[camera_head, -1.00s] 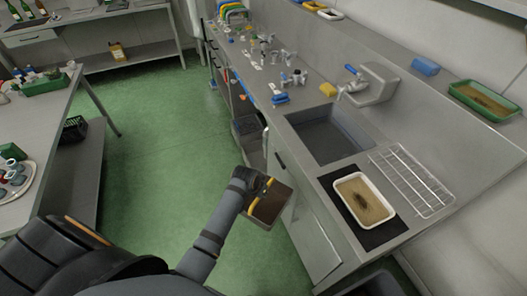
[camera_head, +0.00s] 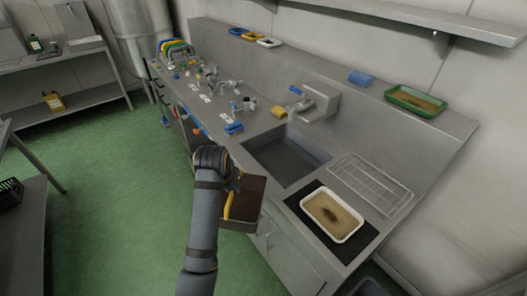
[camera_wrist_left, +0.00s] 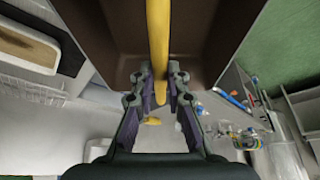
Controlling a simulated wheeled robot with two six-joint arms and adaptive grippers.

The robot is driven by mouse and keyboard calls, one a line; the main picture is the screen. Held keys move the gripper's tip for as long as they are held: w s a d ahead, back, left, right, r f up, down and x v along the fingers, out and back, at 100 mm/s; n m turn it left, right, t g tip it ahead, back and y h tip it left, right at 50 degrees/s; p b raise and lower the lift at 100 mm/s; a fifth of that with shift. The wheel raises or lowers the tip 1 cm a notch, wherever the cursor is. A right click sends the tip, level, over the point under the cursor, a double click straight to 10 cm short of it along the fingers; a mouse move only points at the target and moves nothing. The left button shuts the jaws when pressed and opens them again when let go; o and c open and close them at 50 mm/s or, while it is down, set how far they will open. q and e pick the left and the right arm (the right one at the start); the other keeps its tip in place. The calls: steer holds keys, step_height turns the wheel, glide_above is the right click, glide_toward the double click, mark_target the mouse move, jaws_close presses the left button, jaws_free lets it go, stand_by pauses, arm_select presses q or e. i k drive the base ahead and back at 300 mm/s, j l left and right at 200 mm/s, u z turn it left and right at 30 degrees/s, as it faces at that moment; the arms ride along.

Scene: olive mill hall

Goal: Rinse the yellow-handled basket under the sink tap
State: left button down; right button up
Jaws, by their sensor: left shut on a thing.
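My left gripper (camera_wrist_left: 160,92) is shut on the yellow handle (camera_wrist_left: 157,40) of a dark brown basket (camera_wrist_left: 110,25), seen close in the left wrist view. In the head view the basket (camera_head: 246,197) hangs from my left gripper (camera_head: 232,182) in front of the counter, left of and below the sink. The sink (camera_head: 285,158) is a grey basin set into the counter and looks empty. The tap (camera_head: 300,101), with a blue lever, is on the wall behind the sink. My right gripper is not in view.
A yellow sponge (camera_head: 280,112) lies behind the sink. Right of the sink are a black mat (camera_head: 357,245) with a white tray (camera_head: 333,216) and a wire rack (camera_head: 370,186). A blue-topped item (camera_head: 233,128) and valves (camera_head: 240,106) crowd the counter to the left. Green floor is clear at left.

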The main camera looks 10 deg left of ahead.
mark_target(304, 94)
steer(key=i+j+z, duration=0.7)
steer(key=j, duration=0.15)
steer(key=k, duration=0.05)
